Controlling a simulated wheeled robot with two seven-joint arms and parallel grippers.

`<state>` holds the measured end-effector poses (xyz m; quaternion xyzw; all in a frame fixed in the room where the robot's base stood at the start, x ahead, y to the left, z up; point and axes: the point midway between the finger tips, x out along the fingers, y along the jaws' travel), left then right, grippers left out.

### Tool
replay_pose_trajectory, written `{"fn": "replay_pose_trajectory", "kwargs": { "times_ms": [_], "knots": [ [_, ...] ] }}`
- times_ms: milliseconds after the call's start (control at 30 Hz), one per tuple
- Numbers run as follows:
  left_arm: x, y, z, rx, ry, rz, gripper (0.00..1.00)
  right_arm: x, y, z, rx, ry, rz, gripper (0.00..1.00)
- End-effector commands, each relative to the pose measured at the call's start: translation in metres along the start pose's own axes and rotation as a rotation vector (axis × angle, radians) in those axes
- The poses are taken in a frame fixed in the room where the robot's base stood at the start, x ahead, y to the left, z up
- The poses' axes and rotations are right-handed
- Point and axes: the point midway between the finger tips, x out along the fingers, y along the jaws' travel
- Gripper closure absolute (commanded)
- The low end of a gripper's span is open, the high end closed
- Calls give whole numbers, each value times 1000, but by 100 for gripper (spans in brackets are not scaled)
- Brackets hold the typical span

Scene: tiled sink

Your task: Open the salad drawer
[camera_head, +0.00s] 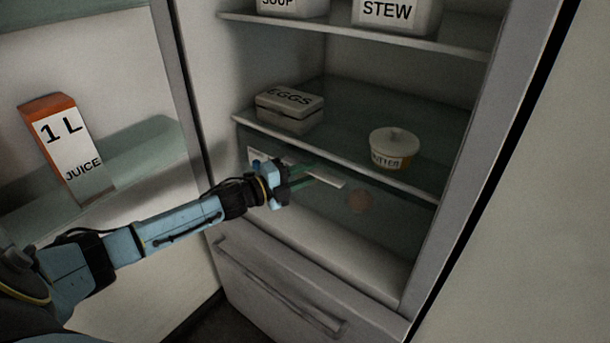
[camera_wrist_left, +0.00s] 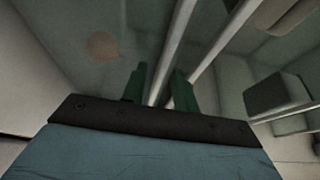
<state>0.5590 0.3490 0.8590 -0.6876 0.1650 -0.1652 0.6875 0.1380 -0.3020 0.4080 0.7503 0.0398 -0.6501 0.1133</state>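The salad drawer (camera_head: 325,210) is the see-through bin under the fridge's middle shelf, and it looks shut. A pale handle strip (camera_head: 328,180) runs along its upper front. A round brownish item (camera_head: 360,201) shows dimly through it and also in the left wrist view (camera_wrist_left: 102,46). My left gripper (camera_head: 316,174) is at the handle strip, its green fingers apart. In the left wrist view the fingers (camera_wrist_left: 160,80) stand on either side of a pale bar; whether they touch it is unclear. My right gripper is not in view.
The shelf above holds an egg box (camera_head: 289,108) and a butter dish (camera_head: 394,148). The open fridge door on the left carries a juice carton (camera_head: 68,150). A lower drawer with a bar handle (camera_head: 280,290) is below. The fridge's right side wall (camera_head: 450,170) bounds the space.

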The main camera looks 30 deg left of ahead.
Motion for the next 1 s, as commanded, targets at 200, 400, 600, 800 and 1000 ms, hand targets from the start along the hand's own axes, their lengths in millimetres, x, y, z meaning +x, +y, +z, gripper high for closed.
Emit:
{"fn": "replay_pose_trajectory", "kwargs": {
  "times_ms": [200, 400, 600, 800, 1000],
  "knots": [
    [2, 0, 0, 0, -1, 1, 71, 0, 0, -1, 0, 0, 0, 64],
    [2, 0, 0, 0, 0, 0, 84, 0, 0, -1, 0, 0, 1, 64],
    [2, 0, 0, 0, 0, 0, 100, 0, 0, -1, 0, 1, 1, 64],
    [2, 0, 0, 0, 0, 0, 100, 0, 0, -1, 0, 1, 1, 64],
    [1, 0, -5, -1, 8, 1, 100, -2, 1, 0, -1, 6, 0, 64]
  ]
}}
